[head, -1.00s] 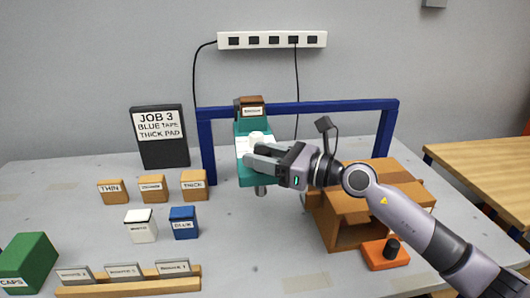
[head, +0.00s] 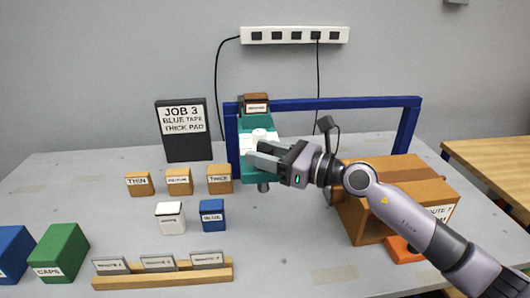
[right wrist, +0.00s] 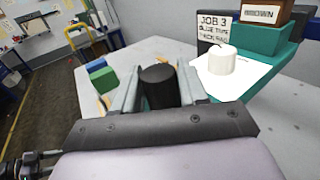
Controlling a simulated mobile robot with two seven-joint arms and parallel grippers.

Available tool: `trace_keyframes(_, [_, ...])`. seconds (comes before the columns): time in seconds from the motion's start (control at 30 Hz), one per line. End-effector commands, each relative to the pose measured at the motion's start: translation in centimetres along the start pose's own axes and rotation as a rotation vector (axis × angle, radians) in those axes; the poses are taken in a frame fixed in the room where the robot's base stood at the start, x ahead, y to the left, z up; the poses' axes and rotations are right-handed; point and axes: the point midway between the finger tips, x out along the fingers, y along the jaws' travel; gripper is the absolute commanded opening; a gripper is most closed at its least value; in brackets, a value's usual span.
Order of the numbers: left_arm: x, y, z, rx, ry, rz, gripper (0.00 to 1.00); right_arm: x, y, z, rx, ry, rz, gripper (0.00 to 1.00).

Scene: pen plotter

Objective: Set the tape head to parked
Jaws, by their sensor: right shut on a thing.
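The teal tape head (head: 262,121) hangs on the blue gantry (head: 340,103), close to its left post. A brown block (head: 255,103) labelled BROWN sits on top of the head, and a white round piece is on its pale face. A metal nozzle shows below it. My right gripper (head: 257,154) is at the front of the head. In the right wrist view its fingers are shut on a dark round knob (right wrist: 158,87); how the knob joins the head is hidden. The teal head also shows there, to the right (right wrist: 270,40). My left gripper is not in view.
A black JOB 3 sign (head: 184,145) reads blue tape, thick pad. Tan blocks (head: 179,182), a white block (head: 171,218) and a blue block (head: 212,215) stand left of the gripper. A cardboard box (head: 375,220) stands under my right arm.

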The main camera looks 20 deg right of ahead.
Motion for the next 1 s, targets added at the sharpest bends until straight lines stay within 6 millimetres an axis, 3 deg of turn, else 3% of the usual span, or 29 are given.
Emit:
trace_keyframes(0.2, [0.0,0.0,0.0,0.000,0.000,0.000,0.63,0.2,0.4,0.0,0.003,-0.004,0.009,0.00])
trace_keyframes(0.23, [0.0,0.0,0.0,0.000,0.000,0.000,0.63,0.2,0.4,0.0,0.003,-0.004,0.009,0.52])
trace_keyframes(0.27, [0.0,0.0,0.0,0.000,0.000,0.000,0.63,0.2,0.4,0.0,0.002,-0.004,0.009,0.61])
trace_keyframes(0.63, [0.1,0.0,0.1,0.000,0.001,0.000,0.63,-0.3,0.2,-0.1,0.000,-0.001,0.003,0.61])
trace_keyframes(1.0, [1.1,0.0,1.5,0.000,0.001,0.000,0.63,-5.3,0.3,-0.4,0.000,0.001,0.005,0.61])
